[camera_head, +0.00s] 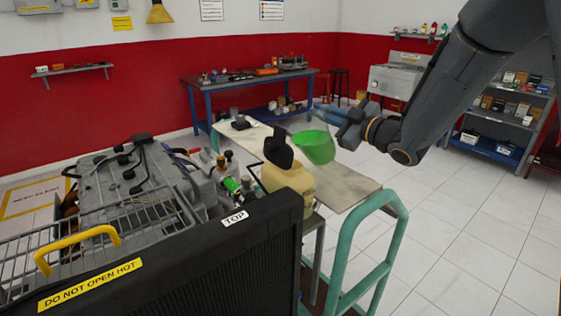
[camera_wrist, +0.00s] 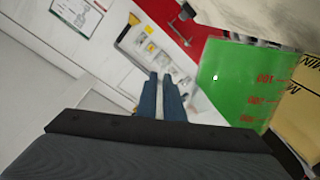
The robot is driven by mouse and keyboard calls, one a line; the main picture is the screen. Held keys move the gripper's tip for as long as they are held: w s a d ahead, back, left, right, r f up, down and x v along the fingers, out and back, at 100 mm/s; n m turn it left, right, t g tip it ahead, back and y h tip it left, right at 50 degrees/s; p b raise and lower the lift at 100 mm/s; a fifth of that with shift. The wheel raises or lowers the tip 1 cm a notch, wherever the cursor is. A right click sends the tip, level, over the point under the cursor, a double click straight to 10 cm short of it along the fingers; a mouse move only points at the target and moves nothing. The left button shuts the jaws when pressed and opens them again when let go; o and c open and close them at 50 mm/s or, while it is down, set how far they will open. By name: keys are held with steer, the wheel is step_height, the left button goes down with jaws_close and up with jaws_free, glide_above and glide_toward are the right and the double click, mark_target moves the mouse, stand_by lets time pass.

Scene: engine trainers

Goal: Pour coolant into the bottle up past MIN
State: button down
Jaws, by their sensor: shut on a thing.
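A clear measuring jug (camera_head: 318,146) of green coolant hangs beside the coolant bottle, tilted toward it. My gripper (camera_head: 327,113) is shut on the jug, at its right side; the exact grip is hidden. The cream bottle (camera_head: 288,182) stands behind the radiator, with a black cap or neck piece (camera_head: 278,152) on top. In the wrist view the green jug (camera_wrist: 238,82) shows red graduations, and the yellowish bottle (camera_wrist: 296,112) at the right edge carries MIN lettering. My fingers (camera_wrist: 162,84) show left of the jug. The coolant level in the bottle and any stream cannot be made out.
The engine (camera_head: 140,185) and the black radiator (camera_head: 180,268) fill the left and front. A pale tabletop (camera_head: 345,185) lies beyond the bottle, with a green tubular frame (camera_head: 390,240) at right. A blue workbench (camera_head: 250,82) stands behind. Tiled floor at right is clear.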

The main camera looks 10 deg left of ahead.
mark_target(313, 125)
steer(key=shift+s+a+r+n, duration=0.15)
steer(key=shift+s+r+n, duration=0.1)
steer(key=shift+r+n, duration=0.25)
steer(key=shift+s+a+r+n, duration=0.25)
steer(key=shift+r+n, duration=0.1)
steer(key=shift+r, duration=0.2)
steer(key=shift+s+a+r+n, duration=0.1)
steer(key=shift+s+r+n, duration=0.15)
steer(key=shift+r+n, duration=0.25)
steer(key=shift+s, duration=0.1)
steer(key=shift+s+a+r, duration=0.15)
steer(key=shift+a+r, duration=0.05)
stand_by(0.3)
steer(key=shift+s+a+r+n, duration=0.2)
steer(key=shift+s+r+n, duration=0.15)
stand_by(0.6)
steer(key=shift+s, duration=0.25)
steer(key=shift+s+a+r+n+y, duration=0.15)
steer(key=shift+s+a+n+y, duration=0.25)
steer(key=shift+n, duration=0.6)
stand_by(0.6)
